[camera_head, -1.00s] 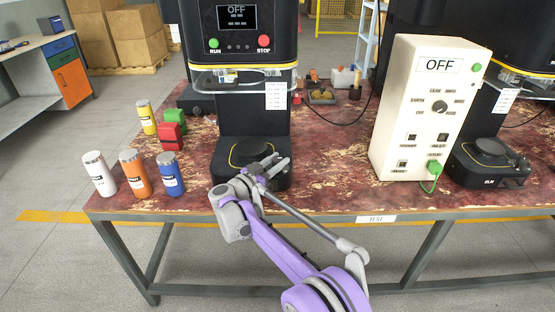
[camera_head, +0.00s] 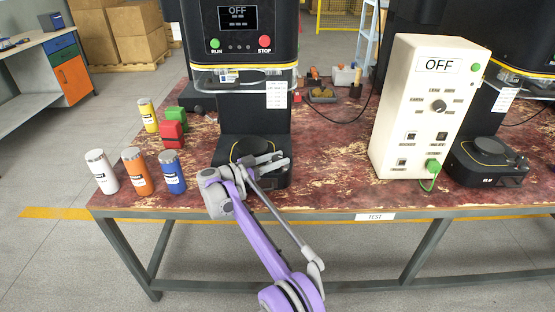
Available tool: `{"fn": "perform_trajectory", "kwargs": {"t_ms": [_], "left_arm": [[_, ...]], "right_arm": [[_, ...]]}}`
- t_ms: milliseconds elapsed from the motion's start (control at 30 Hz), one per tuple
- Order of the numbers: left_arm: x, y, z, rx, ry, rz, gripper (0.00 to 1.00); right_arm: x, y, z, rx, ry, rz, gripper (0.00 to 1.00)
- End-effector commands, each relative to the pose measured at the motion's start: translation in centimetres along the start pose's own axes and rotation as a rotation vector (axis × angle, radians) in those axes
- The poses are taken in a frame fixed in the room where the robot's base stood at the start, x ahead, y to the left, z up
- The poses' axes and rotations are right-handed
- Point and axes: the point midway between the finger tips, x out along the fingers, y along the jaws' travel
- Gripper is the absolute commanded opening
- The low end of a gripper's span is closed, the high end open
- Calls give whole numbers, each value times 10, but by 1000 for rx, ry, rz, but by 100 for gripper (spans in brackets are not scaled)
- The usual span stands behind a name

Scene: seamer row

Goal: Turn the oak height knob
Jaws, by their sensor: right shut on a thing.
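The black seamer (camera_head: 253,128) at the centre has a dark screen reading OFF (camera_head: 237,16) and a round base at the table's front edge. My right gripper (camera_head: 279,161) reaches in from below, at the front right of that base. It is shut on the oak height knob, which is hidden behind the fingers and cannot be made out. The base's own label is covered by my arm. My left gripper is not in view.
A white control box (camera_head: 420,118) reading OFF and a second seamer base (camera_head: 488,165) marked ELM stand at the right. White, orange and blue cans (camera_head: 172,172) stand at the left, near a yellow can (camera_head: 148,115) and red and green blocks (camera_head: 172,134).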

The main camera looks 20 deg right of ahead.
Motion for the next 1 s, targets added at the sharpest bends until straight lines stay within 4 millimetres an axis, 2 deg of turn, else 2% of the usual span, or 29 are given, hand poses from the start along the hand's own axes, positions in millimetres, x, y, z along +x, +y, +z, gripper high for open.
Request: {"fn": "perform_trajectory", "kwargs": {"t_ms": [333, 367, 500, 833, 1000], "left_arm": [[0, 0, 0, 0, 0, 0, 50], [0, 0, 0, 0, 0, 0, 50], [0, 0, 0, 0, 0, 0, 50], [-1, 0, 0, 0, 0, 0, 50], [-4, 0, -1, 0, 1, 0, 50]], "right_arm": [[0, 0, 0, 0, -1, 2, 0], [0, 0, 0, 0, -1, 2, 45], [0, 0, 0, 0, -1, 1, 70], [-2, 0, 0, 0, 0, 0, 70], [-25, -1, -1, 1, -1, -3, 70]]}}
